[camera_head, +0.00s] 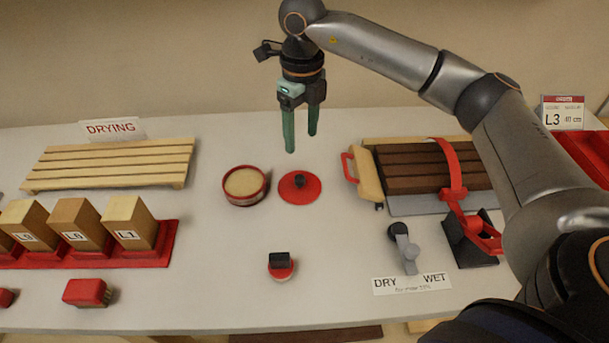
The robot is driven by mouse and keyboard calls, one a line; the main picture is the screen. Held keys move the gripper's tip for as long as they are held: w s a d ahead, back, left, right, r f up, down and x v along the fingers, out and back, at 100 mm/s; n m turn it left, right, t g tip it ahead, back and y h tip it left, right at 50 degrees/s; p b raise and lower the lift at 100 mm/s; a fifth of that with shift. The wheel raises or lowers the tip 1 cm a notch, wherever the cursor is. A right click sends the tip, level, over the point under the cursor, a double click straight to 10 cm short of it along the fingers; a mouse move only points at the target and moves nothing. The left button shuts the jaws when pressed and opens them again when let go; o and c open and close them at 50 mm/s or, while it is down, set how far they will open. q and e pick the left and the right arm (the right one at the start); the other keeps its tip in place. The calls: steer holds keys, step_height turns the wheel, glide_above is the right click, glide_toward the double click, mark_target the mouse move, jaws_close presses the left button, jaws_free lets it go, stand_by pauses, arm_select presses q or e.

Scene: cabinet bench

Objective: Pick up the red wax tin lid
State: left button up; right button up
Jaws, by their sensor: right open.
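The red wax tin lid (312,190) is a flat red disc with a dark knob (299,180) on top. It lies on the white bench near the middle of the head view. The open red wax tin (266,194), with pale wax inside, stands just left of the lid. My right gripper (301,143) points down above and slightly behind the lid, its two green fingers apart and empty. The fingers do not touch the lid. My left gripper does not show.
A wooden drying rack (110,165) stands at the back left. Wooden blocks (130,222) sit in a red tray at the left. A small red item with a dark top (280,267) is in front. A red-handled clamp-like item (452,180) and dark slats are at the right.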

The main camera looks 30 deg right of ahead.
steer(key=p, duration=0.1)
glide_above(300, 177)
steer(key=f, duration=0.7)
steer(key=shift+s+f, duration=0.15)
steer(key=shift+s, duration=0.1)
steer(key=f+p, duration=0.1)
steer(key=f, duration=0.4)
steer(key=shift+w+f, duration=0.1)
steer(key=shift+w, duration=0.1)
steer(key=shift+a, duration=0.1)
jaws_close()
